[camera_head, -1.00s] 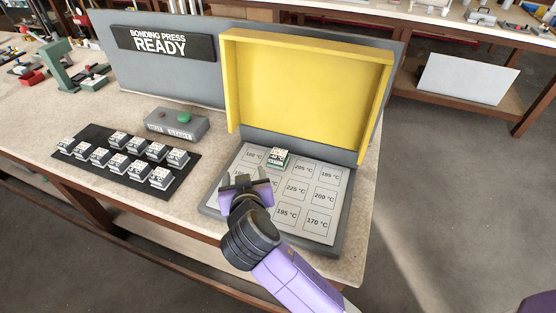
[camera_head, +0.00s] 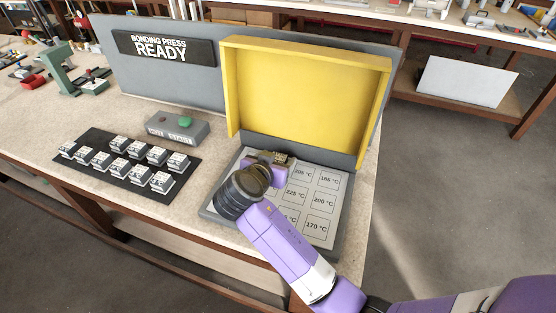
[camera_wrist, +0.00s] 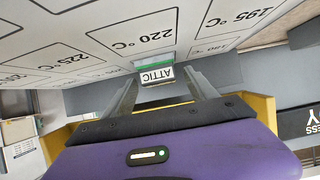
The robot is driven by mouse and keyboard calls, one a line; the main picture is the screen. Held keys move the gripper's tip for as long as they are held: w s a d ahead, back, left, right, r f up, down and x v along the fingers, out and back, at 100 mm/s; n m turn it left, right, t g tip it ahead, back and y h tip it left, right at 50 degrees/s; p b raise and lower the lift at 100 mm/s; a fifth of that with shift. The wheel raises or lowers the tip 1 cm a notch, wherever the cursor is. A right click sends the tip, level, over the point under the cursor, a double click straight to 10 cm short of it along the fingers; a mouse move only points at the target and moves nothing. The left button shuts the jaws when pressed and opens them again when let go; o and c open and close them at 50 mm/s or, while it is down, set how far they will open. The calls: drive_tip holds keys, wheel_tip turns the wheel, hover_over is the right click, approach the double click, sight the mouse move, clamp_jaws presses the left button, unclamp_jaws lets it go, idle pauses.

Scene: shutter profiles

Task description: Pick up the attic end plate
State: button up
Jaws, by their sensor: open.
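The attic end plate (camera_wrist: 155,75) shows in the wrist view as a small block with a white face lettered ATTIC and a green edge. It is at the 220 °C square of the press bed. In the head view my gripper largely hides it. My gripper (camera_wrist: 162,88) is open, with one finger on each side of the plate and gaps visible to both. In the head view my gripper (camera_head: 272,160) is low over the back part of the bed, at the plate. The contact between fingers and plate cannot be made out.
The press bed (camera_head: 322,241) has temperature-marked squares, and its yellow lid (camera_head: 308,90) stands raised behind. A black mat (camera_head: 97,140) with several similar blocks lies further left. The sign reads READY.

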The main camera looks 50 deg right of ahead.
drive_tip(key=shift+w+d+f, duration=0.15)
drive_tip(key=shift+d+f, duration=0.15)
drive_tip(key=shift+d, duration=0.1)
drive_tip(key=c, duration=1.4)
clamp_jaws()
drive_tip(key=shift+r, duration=0.15)
